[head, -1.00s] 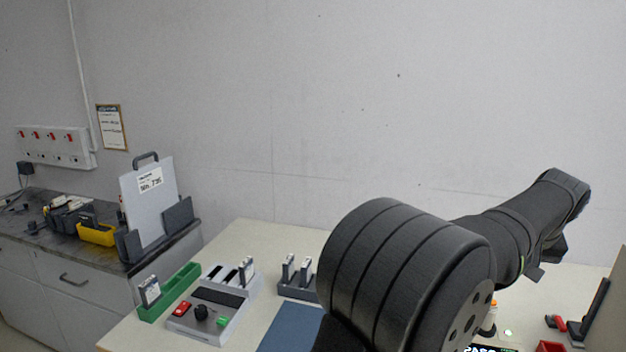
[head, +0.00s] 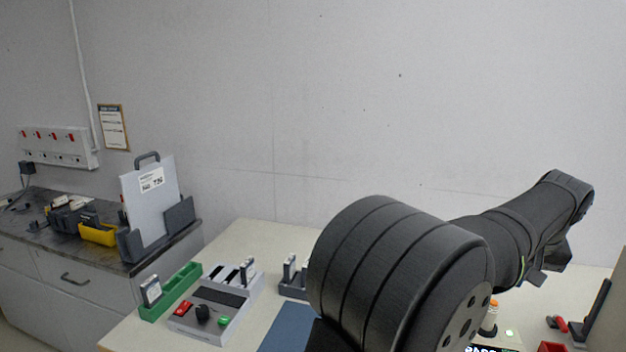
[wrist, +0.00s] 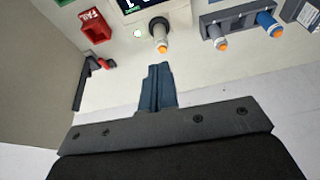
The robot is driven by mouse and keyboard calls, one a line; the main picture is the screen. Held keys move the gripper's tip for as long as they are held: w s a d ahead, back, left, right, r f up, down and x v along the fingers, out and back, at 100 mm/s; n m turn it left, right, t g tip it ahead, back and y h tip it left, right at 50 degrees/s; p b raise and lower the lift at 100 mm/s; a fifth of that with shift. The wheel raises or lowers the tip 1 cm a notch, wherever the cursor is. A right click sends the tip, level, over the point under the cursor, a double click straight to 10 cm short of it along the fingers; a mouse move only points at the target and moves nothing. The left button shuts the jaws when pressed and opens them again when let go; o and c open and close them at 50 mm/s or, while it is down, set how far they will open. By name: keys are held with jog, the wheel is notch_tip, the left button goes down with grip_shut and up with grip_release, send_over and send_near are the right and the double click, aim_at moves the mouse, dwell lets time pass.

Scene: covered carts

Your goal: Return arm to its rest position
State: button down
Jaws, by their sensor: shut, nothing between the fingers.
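My gripper (wrist: 157,72) shows in the wrist view with its two dark fingers closed together and nothing between them. It is above the far part of the pale table, apart from the things on it. In the head view my black arm fills the right side and stretches to the right over the table. The gripper's fingertips are hidden there behind or below the arm.
The pale table (head: 240,240) holds a grey device (head: 215,303), a green tray (head: 170,291) and a blue mat (head: 289,328). In the wrist view are a red bin (wrist: 95,26) and an orange-tipped cylinder (wrist: 160,38). A side counter (head: 60,232) stands left.

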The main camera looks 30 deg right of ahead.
jog(key=a+f, duration=0.2)
jog(key=f, duration=0.3)
jog(key=s+a+f+g+y, duration=0.1)
jog(key=a+f, duration=0.1)
jog(key=f, duration=0.3)
jog(key=a+f+g+y, duration=0.1)
jog(key=a+f, duration=0.1)
jog(key=f, duration=0.4)
jog(key=shift+s+a+m, duration=0.15)
jog(key=shift+s+m, duration=0.15)
jog(key=shift+m, duration=0.1)
jog(key=shift+s+a+f, duration=0.1)
jog(key=shift+a+f, duration=0.2)
jog(key=shift+f, duration=0.1)
